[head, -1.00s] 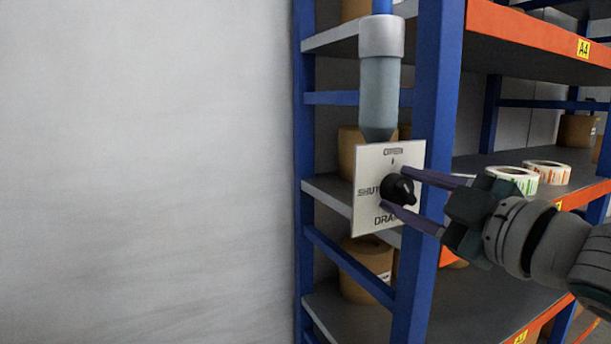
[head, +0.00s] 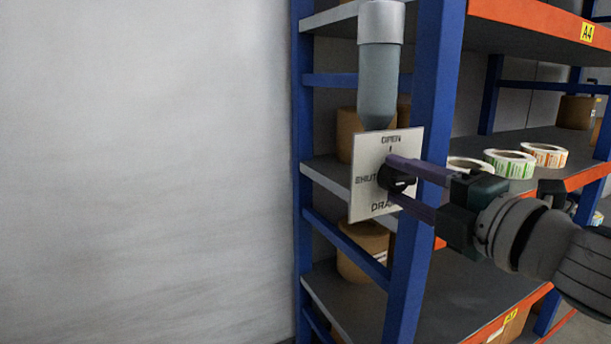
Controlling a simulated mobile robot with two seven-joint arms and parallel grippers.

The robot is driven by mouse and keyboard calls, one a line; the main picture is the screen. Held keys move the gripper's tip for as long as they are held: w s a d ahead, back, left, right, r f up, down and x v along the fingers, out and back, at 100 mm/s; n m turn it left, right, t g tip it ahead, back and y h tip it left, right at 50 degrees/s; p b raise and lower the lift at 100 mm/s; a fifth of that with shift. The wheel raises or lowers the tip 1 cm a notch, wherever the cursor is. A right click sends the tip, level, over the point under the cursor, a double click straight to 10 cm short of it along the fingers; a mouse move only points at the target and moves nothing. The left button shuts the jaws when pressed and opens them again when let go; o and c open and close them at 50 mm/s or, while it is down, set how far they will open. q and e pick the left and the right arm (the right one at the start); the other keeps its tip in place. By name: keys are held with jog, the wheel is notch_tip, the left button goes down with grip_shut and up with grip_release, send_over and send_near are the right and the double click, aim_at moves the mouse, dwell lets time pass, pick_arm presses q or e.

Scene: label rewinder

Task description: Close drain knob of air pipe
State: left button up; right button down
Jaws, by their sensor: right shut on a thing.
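The black drain knob (head: 393,176) sits on a white square plate (head: 364,197) marked OPEN at the top, SHUT at the left and a partly covered DRA... at the bottom. The grey air pipe (head: 379,82) stands upright above the plate. My right gripper (head: 391,176) reaches in from the right, with one finger above and one below the knob, shut on it. The fingers partly hide the knob, so I cannot tell its exact pointing. My left gripper is not in view.
A blue post (head: 428,150) of the shelf rack stands close behind the plate and my right fingers. Label rolls (head: 510,163) lie on the middle shelf at right. A bare grey wall (head: 150,170) fills the left side.

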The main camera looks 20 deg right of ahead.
jog(key=shift+n, duration=0.4)
jog(key=shift+c, duration=1.5)
grip_release()
jog(key=s, duration=1)
jog(key=shift+d+b, duration=0.3)
jog(key=shift+d, duration=0.1)
